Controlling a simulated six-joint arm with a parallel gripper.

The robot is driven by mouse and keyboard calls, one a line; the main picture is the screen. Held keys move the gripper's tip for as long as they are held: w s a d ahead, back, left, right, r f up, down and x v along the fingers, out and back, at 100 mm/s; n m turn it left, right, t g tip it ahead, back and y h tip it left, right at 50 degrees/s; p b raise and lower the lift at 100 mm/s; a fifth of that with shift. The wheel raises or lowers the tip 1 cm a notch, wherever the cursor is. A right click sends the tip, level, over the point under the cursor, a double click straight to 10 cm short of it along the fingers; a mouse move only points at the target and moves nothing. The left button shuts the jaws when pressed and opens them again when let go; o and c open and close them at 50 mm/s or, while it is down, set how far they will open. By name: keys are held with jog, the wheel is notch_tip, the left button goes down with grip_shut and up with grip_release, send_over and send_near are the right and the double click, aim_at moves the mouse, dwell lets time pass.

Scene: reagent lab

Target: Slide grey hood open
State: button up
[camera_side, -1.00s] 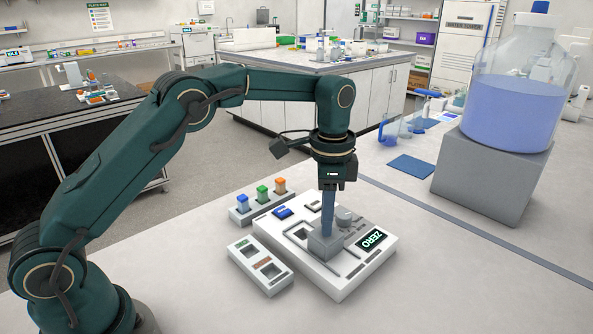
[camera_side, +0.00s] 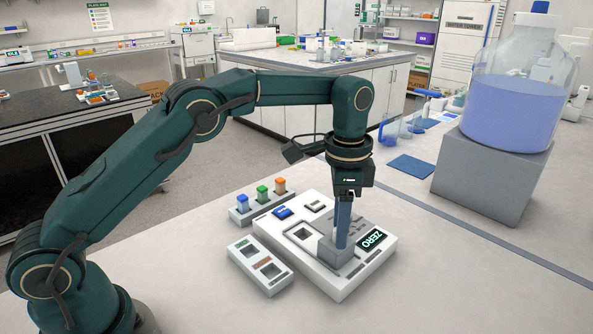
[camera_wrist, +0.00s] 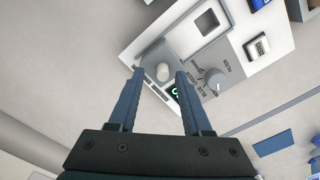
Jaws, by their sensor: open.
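The grey hood (camera_side: 336,255) is a block on the white instrument (camera_side: 340,283), towards its front right. A square opening (camera_side: 302,234) shows uncovered to the hood's left. My gripper (camera_side: 341,246) points down at the hood. Contact with the hood is unclear. The square opening also shows in the wrist view (camera_wrist: 207,20).
A two-slot holder (camera_side: 260,266) lies left of the instrument; a rack (camera_side: 260,207) with blue, green and orange cuvettes stands behind. A large blue-filled bottle (camera_side: 510,112) on a grey block is at right. The front bench is clear.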

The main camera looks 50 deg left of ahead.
jog(key=shift+r, duration=2.4)
